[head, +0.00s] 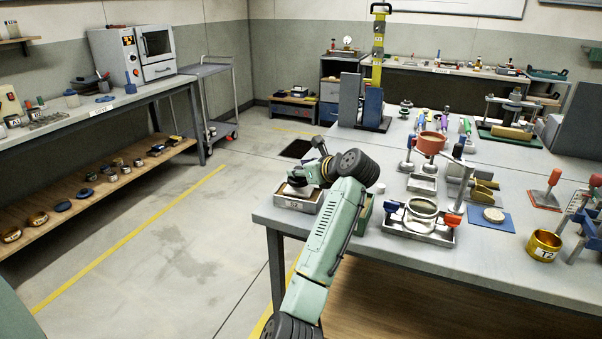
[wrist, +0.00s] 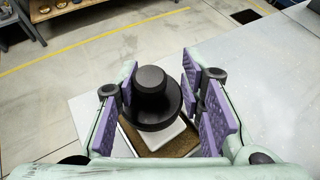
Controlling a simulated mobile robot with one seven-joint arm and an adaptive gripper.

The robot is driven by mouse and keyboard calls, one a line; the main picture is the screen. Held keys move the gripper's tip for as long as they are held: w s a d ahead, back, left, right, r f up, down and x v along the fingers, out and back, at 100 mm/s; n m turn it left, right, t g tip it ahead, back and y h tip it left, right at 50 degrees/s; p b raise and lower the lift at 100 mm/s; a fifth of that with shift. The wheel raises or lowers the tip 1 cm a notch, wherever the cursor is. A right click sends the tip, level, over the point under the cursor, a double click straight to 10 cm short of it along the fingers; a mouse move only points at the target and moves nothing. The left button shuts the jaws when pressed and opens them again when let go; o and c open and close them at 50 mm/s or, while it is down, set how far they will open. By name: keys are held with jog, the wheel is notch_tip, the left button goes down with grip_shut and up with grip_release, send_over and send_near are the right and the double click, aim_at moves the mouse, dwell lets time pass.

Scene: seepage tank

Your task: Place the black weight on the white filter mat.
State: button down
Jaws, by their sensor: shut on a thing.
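The black weight (wrist: 152,84), a round disc with a narrower knob on top, is between the purple finger pads of my gripper (wrist: 160,92) in the wrist view. My gripper is shut on it. The white filter mat (wrist: 170,139) shows partly below the weight, lying on brown material in a small tray (wrist: 197,152). The weight hides part of the mat; I cannot tell whether they touch. In the head view my gripper (head: 298,183) is over the tray (head: 283,201) at the table's near left corner. My arm and gripper mostly hide the weight and mat there.
The grey table (head: 390,262) carries a metal tray with a ring (head: 423,207), a blue mat (head: 479,218) and a brass cup (head: 543,245) to the right. A tall yellow column (head: 378,50) stands farther back. Open floor lies left of the table.

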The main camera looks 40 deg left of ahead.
jog(key=shift+f, duration=0.85)
jog(key=c, duration=1.1)
grip_release()
jog(key=shift+f, duration=0.25)
jog(key=shift+o, duration=0.2)
